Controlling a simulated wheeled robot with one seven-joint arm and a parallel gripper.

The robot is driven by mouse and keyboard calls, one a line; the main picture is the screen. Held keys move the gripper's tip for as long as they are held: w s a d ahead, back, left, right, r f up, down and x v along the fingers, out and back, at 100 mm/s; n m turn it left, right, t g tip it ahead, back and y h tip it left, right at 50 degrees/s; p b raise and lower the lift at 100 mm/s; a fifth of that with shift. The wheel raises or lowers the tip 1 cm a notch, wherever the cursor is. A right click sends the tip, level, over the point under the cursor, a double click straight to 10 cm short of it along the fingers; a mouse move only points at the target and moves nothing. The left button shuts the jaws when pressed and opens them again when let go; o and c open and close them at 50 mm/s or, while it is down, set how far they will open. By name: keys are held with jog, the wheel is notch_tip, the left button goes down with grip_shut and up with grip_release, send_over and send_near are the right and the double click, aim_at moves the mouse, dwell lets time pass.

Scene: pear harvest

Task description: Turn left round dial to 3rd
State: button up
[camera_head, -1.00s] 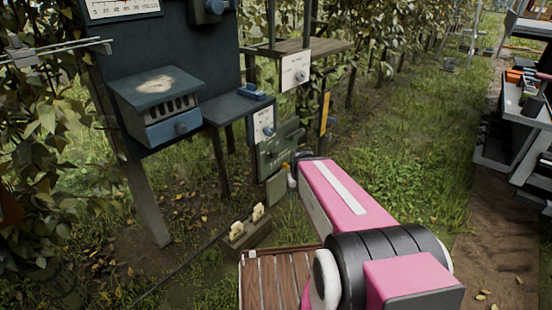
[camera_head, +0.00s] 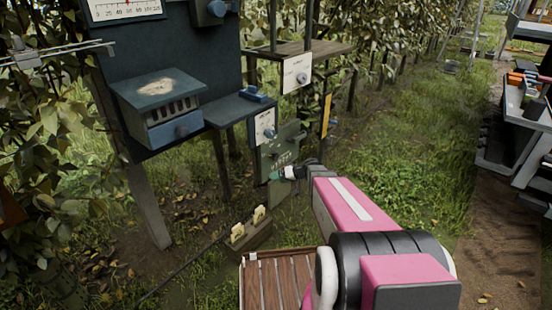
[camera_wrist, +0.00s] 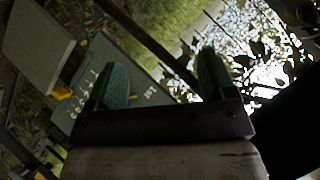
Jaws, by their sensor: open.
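A white plate with a round dial (camera_head: 265,130) hangs below the blue-grey shelf. A second white plate with a round dial (camera_head: 298,76) hangs higher and to the right, below a wooden shelf. Both pointer readings are too small to tell. My gripper (camera_head: 276,176) is just below and right of the lower dial, in front of a green panel (camera_head: 272,158). In the wrist view my gripper (camera_wrist: 163,72) is open and empty, its two green fingers apart. The green panel with white marks (camera_wrist: 135,62) shows between and behind them. No dial is clearly visible there.
A small wooden box with yellow-topped pieces (camera_head: 250,238) sits below my gripper. Grass to the right is open.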

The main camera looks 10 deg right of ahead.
jog(key=w+d+f+t+y, duration=0.2)
jog(key=w+d+t, duration=0.1)
jog(key=w, duration=0.4)
jog(key=m+t, duration=0.1)
jog(key=t, duration=0.5)
send_near(277, 157)
jog(key=x, duration=1)
jog(key=shift+w+a, duration=0.25)
jog(key=c, duration=0.9)
